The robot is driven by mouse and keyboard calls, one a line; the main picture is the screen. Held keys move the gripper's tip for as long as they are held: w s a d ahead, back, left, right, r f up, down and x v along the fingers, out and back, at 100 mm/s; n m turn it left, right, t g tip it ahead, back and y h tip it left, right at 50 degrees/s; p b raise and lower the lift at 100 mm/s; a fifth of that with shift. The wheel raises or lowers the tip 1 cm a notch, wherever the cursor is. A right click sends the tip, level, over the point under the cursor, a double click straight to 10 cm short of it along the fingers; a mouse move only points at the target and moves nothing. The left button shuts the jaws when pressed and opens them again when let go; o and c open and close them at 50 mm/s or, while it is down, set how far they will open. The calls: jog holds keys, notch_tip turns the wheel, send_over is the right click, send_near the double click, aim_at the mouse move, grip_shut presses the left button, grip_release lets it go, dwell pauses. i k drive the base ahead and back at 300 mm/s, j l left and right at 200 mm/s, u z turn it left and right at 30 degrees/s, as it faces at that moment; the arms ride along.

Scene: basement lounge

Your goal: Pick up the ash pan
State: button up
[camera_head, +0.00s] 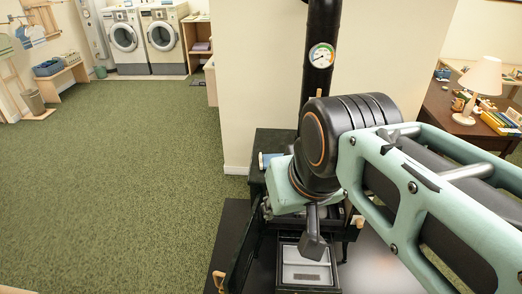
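What looks like the ash pan (291,273), a dark-rimmed tray with a pale grey inside, sits low at the front of the dark stove (262,143). A small darker patch shows on its floor. My gripper (312,248) points down above the tray's far part, seen as a dark piece below the mint-green arm link. My arm hides much of the stove's front and the gripper's fingers. I cannot tell whether the gripper is open or touches the tray.
A dark stove door (243,248) stands open left of the tray. The black stovepipe (319,75) with a round gauge rises behind my arm. A wooden desk (440,112) with a lamp (483,78) is at right. The green carpet (120,180) at left is clear.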

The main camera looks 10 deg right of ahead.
aim_at(297, 269)
jog(key=i+l+u, duration=0.2)
jog(key=l, duration=0.55)
jog(key=l+u, duration=0.15)
jog(key=l, duration=0.65)
jog(key=k, duration=0.05)
